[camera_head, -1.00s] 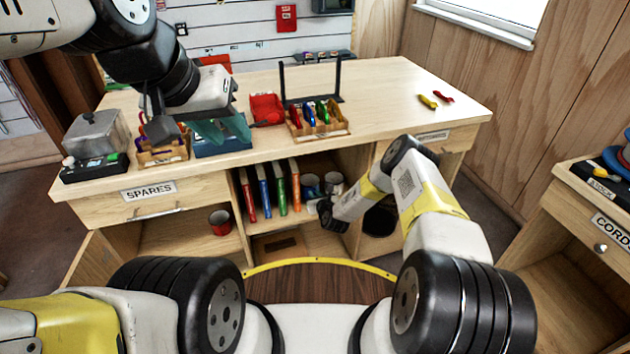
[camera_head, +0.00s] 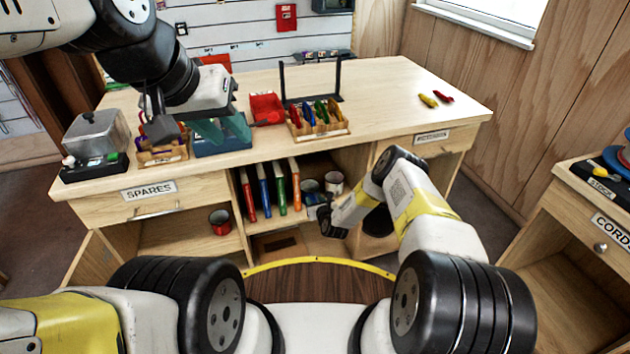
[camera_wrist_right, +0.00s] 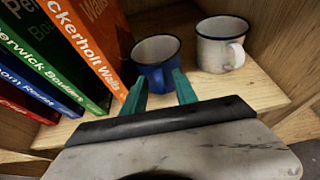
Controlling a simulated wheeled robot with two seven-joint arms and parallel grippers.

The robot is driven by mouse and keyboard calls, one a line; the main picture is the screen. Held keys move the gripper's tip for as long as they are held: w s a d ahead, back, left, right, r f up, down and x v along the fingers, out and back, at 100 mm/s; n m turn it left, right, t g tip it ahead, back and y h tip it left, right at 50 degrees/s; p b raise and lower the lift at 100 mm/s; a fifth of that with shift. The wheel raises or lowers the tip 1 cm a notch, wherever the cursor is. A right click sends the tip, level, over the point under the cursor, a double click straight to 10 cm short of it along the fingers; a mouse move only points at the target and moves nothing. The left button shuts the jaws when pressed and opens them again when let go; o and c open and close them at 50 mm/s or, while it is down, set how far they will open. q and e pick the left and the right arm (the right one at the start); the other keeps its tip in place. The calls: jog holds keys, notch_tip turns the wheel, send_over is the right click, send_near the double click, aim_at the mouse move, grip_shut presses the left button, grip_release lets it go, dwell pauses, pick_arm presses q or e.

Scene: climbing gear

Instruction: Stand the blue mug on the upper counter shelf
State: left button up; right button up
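The blue mug (camera_wrist_right: 157,75) stands upright in the shelf bay with the books; its light inside and dark rim show in the right wrist view. It is small and partly hidden in the head view (camera_head: 310,187). My right gripper (camera_wrist_right: 161,74) is open, its teal fingers apart and their tips at the mug's near side; I cannot tell if they touch it. The same gripper is inside the counter front in the head view (camera_head: 322,212). My left gripper (camera_head: 208,130) hangs over the bins on the countertop; its fingers blend with a teal bin.
A white mug (camera_wrist_right: 221,48) stands close right of the blue one. Several upright books (camera_wrist_right: 75,45) stand to the left. A red mug (camera_head: 219,222) sits in the left bay. The countertop (camera_head: 390,90) has free room at the right.

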jog(key=shift+r, duration=0.1)
jog(key=shift+s+r, duration=0.1)
jog(key=v, duration=1.2)
jog(key=shift+r, duration=0.1)
